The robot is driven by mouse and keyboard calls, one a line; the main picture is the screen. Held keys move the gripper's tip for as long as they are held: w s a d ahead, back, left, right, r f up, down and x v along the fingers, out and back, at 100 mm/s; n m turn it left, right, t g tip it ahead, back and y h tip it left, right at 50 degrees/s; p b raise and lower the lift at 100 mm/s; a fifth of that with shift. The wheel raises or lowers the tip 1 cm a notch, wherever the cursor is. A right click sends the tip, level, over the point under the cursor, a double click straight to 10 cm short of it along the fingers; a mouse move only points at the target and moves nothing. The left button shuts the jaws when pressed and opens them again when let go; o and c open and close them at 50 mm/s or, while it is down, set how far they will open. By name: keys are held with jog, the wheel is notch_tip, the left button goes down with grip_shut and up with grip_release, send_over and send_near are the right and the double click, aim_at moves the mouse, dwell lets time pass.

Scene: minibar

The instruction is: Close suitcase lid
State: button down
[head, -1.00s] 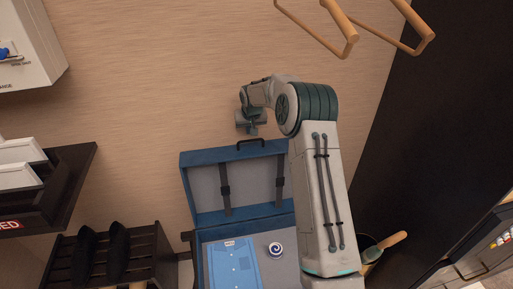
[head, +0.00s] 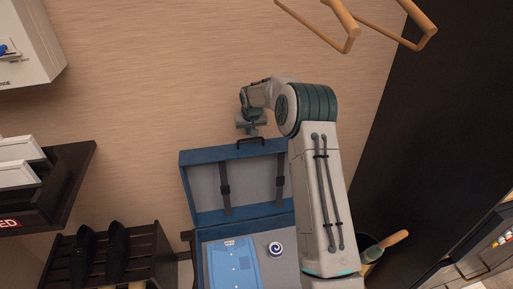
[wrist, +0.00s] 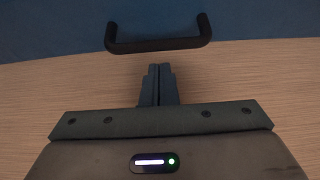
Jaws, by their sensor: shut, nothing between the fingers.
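The blue suitcase (head: 189,225) stands open, its lid (head: 188,193) raised upright near the wall with two dark straps on its grey inner side. A black handle (head: 250,141) sits on the lid's top edge. My gripper (head: 252,131) is just above that edge, close to the handle. In the wrist view, my gripper (wrist: 158,70) is shut and empty, its fingertips pointing at the black handle (wrist: 160,45) on the blue lid (wrist: 60,28), with a small gap between. My arm covers the lid's right end in the head view.
A folded blue shirt (head: 233,265) and a round blue-and-white item (head: 275,249) lie in the suitcase. A dark shoe rack (head: 150,262) stands at left, a shelf (head: 70,175) above it. Wooden hangers (head: 345,30) hang at top right. A bin (head: 372,250) stands at lower right.

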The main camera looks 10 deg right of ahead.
jog(key=shift+f+b, duration=1.2)
jog(key=shift+f, duration=0.45)
jog(key=shift+s+f, duration=0.1)
jog(key=shift+s, duration=0.1)
jog(key=shift+s+f+b, duration=0.2)
jog(key=shift+s+b, duration=2.25)
jog(key=shift+s, duration=2)
jog(key=shift+s+b, duration=1.4)
jog(key=shift+s, duration=2.4)
jog(key=p, duration=0.8)
send_near(255, 153)
jog(key=s+r, duration=0.5)
jog(key=r, duration=0.1)
jog(key=shift+w+a, duration=0.2)
jog(key=shift+a, duration=0.2)
jog(key=shift+s+r, duration=0.1)
